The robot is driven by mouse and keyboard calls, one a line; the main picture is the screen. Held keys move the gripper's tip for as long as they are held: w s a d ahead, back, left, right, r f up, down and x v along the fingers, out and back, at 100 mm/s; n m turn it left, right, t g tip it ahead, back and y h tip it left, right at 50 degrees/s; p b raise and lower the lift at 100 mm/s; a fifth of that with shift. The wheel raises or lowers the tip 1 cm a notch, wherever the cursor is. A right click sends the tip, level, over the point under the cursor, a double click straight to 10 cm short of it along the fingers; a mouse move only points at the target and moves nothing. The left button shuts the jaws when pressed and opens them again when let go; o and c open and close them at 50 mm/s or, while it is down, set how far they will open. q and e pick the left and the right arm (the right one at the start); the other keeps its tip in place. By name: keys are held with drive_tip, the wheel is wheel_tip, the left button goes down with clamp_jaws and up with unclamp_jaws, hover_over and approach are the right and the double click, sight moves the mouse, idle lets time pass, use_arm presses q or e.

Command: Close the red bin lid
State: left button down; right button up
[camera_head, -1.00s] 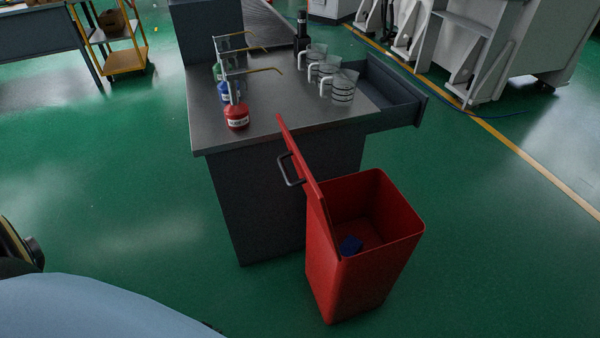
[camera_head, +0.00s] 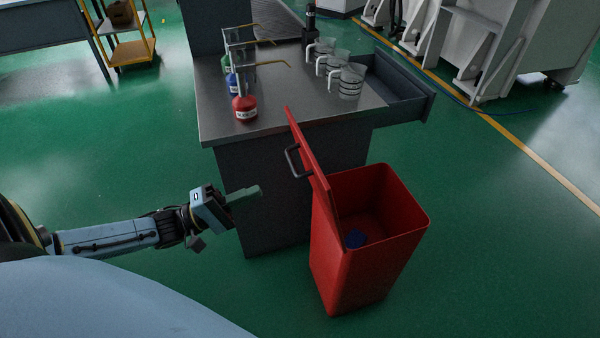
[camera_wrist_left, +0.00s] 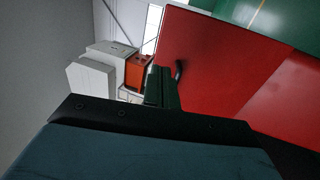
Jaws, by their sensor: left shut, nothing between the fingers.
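My right gripper is not in view.
A dark workbench (camera_head: 285,125) stands behind the bin, with red (camera_head: 245,106), blue and green bottles and clear measuring jugs (camera_head: 350,82) on top. Its drawer (camera_head: 405,95) is open to the right. Green floor is free left and right of the bin.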

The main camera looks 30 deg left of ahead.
use_arm(q)
approach(314, 168)
drive_tip(key=x, duration=0.5)
drive_tip(key=shift+d+r, duration=0.1)
drive_tip(key=shift+w+d+r, duration=0.1)
drive_tip(key=shift+w+d, duration=0.35)
drive_tip(key=shift+w, duration=0.1)
drive_tip(key=shift+w+d, duration=0.1)
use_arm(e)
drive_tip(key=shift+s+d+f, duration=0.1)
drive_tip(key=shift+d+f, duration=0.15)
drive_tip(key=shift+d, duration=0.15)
use_arm(q)
drive_tip(key=shift+r, duration=0.1)
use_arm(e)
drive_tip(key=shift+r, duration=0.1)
